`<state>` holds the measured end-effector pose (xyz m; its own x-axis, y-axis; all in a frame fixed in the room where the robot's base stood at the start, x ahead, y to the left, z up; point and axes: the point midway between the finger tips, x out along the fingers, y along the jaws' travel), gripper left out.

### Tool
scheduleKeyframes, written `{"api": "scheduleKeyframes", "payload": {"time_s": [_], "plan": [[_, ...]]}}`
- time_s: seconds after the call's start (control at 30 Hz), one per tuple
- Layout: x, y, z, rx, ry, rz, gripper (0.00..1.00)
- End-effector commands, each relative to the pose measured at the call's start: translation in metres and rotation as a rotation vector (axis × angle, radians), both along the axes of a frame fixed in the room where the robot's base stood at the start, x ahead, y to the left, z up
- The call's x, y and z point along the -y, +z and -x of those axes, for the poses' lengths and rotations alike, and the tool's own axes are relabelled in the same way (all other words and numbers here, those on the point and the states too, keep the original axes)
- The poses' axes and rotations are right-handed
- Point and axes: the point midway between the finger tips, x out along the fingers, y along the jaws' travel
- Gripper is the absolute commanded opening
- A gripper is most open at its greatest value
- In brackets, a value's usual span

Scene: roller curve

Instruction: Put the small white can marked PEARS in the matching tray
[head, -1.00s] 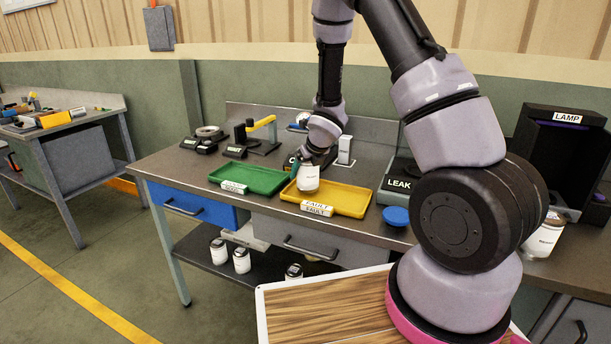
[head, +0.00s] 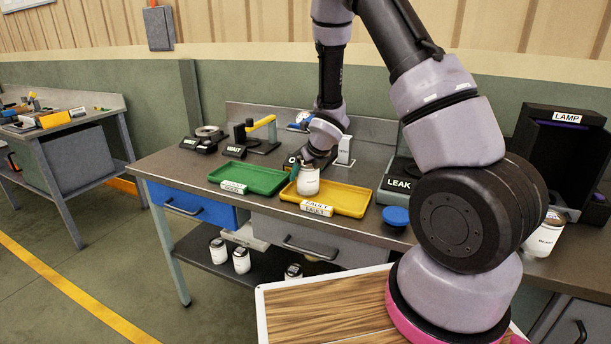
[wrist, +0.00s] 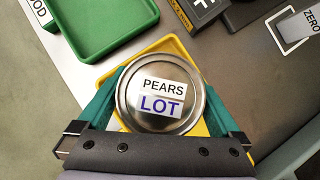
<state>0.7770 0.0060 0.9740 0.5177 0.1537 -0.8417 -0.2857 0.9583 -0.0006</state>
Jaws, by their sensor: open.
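In the wrist view the can's metal lid (wrist: 160,98) reads PEARS and LOT. My gripper (wrist: 160,112) is over the can, with its teal fingers open on either side of the lid. I cannot tell whether the fingers touch the can. The green tray (head: 262,179), with a label reading GOOD in the wrist view (wrist: 40,12), is to the left of the yellow one. The can hides part of the yellow tray's floor.
A blue round lid-like thing (head: 396,215) and a device marked LEAK (head: 400,178) stand to the right of the yellow tray. A dark LAMP box (head: 556,160) and another white can (head: 545,236) are at the far right. Several white cans (head: 241,260) are on the lower shelf.

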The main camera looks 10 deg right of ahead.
Motion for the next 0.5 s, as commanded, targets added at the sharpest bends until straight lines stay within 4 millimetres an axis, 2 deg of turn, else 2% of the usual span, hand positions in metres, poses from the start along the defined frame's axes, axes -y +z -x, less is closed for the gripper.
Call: {"api": "scheduleKeyframes", "payload": {"time_s": [0.3,0.5], "plan": [[0.010,0.058,0.033,0.004,-0.001,-0.003,1.00],[0.015,0.082,0.049,0.002,0.000,-0.002,1.00]]}}
